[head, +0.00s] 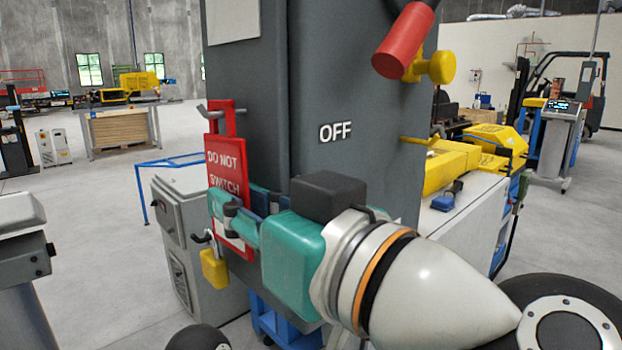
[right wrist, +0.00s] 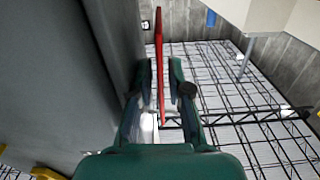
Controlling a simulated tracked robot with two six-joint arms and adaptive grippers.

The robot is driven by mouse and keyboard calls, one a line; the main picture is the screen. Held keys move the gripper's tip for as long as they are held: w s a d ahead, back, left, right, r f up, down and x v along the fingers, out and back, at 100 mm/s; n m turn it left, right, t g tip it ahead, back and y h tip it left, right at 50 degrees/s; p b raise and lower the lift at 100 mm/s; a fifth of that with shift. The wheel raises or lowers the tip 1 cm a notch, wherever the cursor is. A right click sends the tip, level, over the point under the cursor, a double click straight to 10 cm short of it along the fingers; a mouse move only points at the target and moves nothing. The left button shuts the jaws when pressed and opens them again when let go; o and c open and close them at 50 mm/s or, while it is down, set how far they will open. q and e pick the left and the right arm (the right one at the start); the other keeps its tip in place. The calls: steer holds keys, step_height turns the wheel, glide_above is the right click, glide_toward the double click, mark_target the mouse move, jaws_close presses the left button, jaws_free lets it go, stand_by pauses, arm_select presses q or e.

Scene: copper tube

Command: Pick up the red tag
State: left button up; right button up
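The red tag (head: 226,172), lettered "DO NOT SWITCH", hangs upright from a peg on the grey cabinet's left side. Its lower part is partly hidden by my right gripper (head: 236,213). In the right wrist view the tag (right wrist: 159,50) shows edge-on as a thin red strip between the two fingers of the right gripper (right wrist: 161,85). A gap shows on each side of the tag, so the gripper is open around it. My left gripper's fingers do not show.
The grey cabinet (head: 365,130) marked "OFF" stands close beside the gripper. A yellow padlock (head: 214,268) hangs below the tag. A red-handled lever (head: 404,42) and a yellow knob (head: 440,68) are at upper right. A grey box (head: 185,235) stands behind at left.

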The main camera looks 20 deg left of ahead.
steer(key=shift+x, duration=0.9)
steer(key=shift+s, duration=0.1)
steer(key=shift+c, duration=0.4)
jaws_close()
steer(key=shift+r, duration=0.3)
